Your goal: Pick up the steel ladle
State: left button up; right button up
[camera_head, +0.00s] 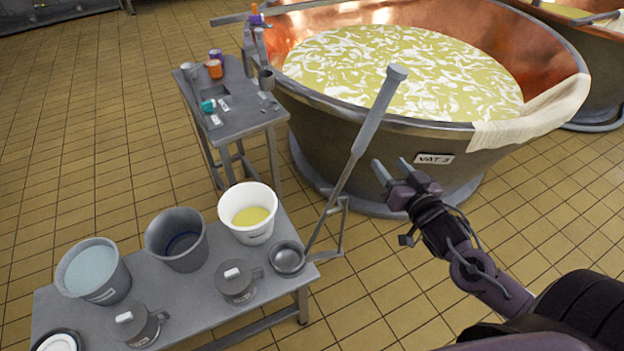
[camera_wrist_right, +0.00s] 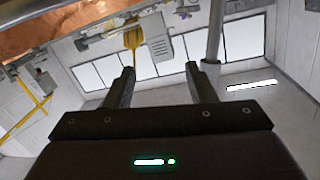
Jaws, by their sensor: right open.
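The steel ladle (camera_head: 347,165) has a long grey handle that rises at a slant from the bench's right end, with a thick knob on top. Its round bowl (camera_head: 288,258) sits low at the bench's right edge, beside a bent metal bracket. My right gripper (camera_head: 391,165) is open and empty, to the right of the handle and apart from it in the head view. In the right wrist view its fingers (camera_wrist_right: 166,82) are spread, and a grey pole (camera_wrist_right: 214,38), seemingly the handle, shows past the right finger. My left gripper is not in view.
The bench (camera_head: 200,311) holds a white bucket (camera_head: 236,204) with yellow contents, grey buckets (camera_head: 176,243) and lidded metal jugs (camera_head: 236,286). A small table (camera_head: 240,118) with cups stands behind. The copper vat (camera_head: 420,150) is close behind my right gripper. Tiled floor lies clear at left.

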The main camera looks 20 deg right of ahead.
aim_at(370, 139)
jog(key=shift+t+y, duration=0.5)
jog(key=shift+y, duration=0.2)
jog(key=w+a+r, duration=0.1)
jog(key=r, duration=0.1)
jog(key=w+a+r, duration=0.1)
jog(key=a+r, duration=0.1)
jog(key=w+a+r+p, duration=0.1)
jog(key=r, duration=0.1)
jog(key=shift+w+a+r, duration=0.15)
jog(key=shift+w, duration=0.15)
pick_arm(q)
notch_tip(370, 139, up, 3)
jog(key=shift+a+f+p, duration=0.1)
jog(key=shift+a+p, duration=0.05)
jog(key=shift+p, duration=0.5)
pick_arm(e)
jog(key=w, duration=0.4)
jog(key=shift+w+a, duration=0.1)
jog(key=shift+a, duration=0.15)
grip_shut()
